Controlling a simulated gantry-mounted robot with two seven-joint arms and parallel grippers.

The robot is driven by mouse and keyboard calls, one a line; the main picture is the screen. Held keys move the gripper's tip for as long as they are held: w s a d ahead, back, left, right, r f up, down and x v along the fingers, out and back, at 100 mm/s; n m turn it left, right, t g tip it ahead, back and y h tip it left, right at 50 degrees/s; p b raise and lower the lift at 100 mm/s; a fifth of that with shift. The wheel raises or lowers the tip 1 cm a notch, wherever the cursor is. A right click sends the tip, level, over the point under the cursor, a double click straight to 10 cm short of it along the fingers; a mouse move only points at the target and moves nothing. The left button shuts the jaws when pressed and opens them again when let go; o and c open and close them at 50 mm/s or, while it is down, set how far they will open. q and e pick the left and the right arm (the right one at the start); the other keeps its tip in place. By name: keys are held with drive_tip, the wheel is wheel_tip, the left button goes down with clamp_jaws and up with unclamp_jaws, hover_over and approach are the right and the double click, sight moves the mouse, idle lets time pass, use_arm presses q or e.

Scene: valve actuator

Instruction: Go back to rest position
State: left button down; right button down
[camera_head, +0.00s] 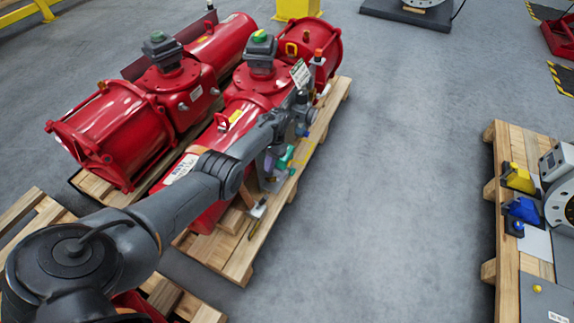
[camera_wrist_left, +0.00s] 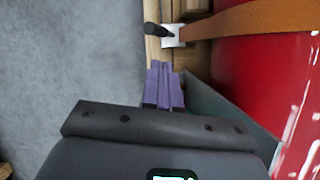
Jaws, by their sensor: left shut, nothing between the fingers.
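My left gripper (camera_head: 270,167) is over the near right side of the closer red actuator (camera_head: 211,206). Its purple fingers (camera_wrist_left: 163,86) are shut together and empty in the left wrist view. Past the fingertips there is a white block with a black pin (camera_wrist_left: 173,36), at the end of an orange-brown strap (camera_wrist_left: 250,20). The strap lies over the red actuator body (camera_wrist_left: 265,75). In the head view my left arm reaches from the lower left and hides part of the actuator and its pallet. My right gripper is not in view.
A second red actuator (camera_head: 112,130) stands at the left on a wooden pallet. The closer actuator's pallet (camera_head: 238,262) has its edge along the open floor. Another pallet (camera_head: 507,215) at the right carries a yellow and a blue device. Grey floor (camera_head: 400,180) between the pallets is clear.

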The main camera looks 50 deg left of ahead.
use_arm(q)
drive_tip(key=s+d+f+m+g+y+p, duration=0.1)
drive_tip(key=s+d+f+g+p, duration=0.15)
drive_tip(key=s+p, duration=0.65)
drive_tip(key=s+d+f+m+g+y+p, duration=0.1)
drive_tip(key=s+d+f+g+p, duration=0.15)
drive_tip(key=s, duration=1.15)
drive_tip(key=s+d+r+m+t+y+p, duration=0.1)
drive_tip(key=s+d+r+m+t+p, duration=0.15)
drive_tip(key=s+d+r+p, duration=0.35)
drive_tip(key=s+d+r+m+t+y+p, duration=0.1)
drive_tip(key=d+r+t+p, duration=0.25)
drive_tip(key=d+r, duration=0.55)
drive_tip(key=w+d+r+t+h+p, duration=0.1)
drive_tip(key=w+d+r+t, duration=0.2)
drive_tip(key=r, duration=0.5)
drive_tip(key=w+d+r+t+h+p, duration=0.1)
drive_tip(key=w+d+r+t, duration=0.15)
drive_tip(key=d+r, duration=0.45)
drive_tip(key=w+d+r+t+h+p, duration=0.1)
drive_tip(key=w+d+r+t, duration=0.15)
drive_tip(key=r, duration=0.65)
wheel_tip(320, 180, up, 37)
drive_tip(key=g+p, duration=0.1)
drive_tip(key=p, duration=3.6)
drive_tip(key=shift+d+n+p, duration=0.3)
drive_tip(key=shift+n, duration=0.15)
drive_tip(key=shift+w, duration=0.1)
